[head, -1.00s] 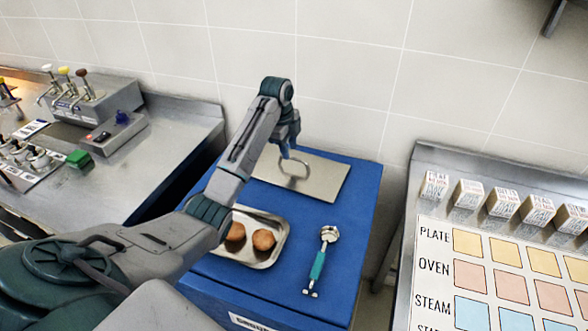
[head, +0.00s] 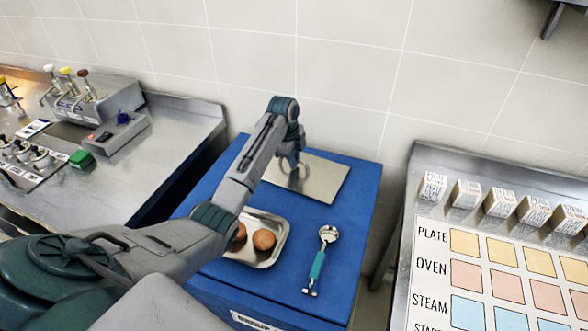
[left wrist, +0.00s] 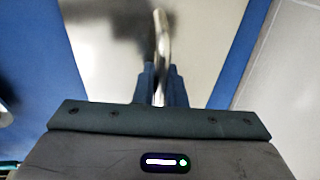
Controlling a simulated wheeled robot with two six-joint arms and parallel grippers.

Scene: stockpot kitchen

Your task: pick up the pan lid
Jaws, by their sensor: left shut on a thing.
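The pan lid (head: 325,182) is a flat, grey metal rectangle with a looped handle. It lies on the blue cabinet top toward the back, and it also shows in the left wrist view (left wrist: 205,45). My left gripper (head: 290,172) is over the lid, with its fingers at the handle. In the left wrist view my left gripper (left wrist: 160,85) is shut on the lid's handle (left wrist: 161,40), which stands up between the two fingers. My arm hides the left part of the lid in the head view. My right gripper is not in view.
A metal tray (head: 281,228) with round brown patties (head: 264,240) sits in front of the lid, partly behind my arm. A teal-handled scoop (head: 320,262) lies to its right. A wall stands behind the blue cabinet (head: 355,235). Steel counters flank it.

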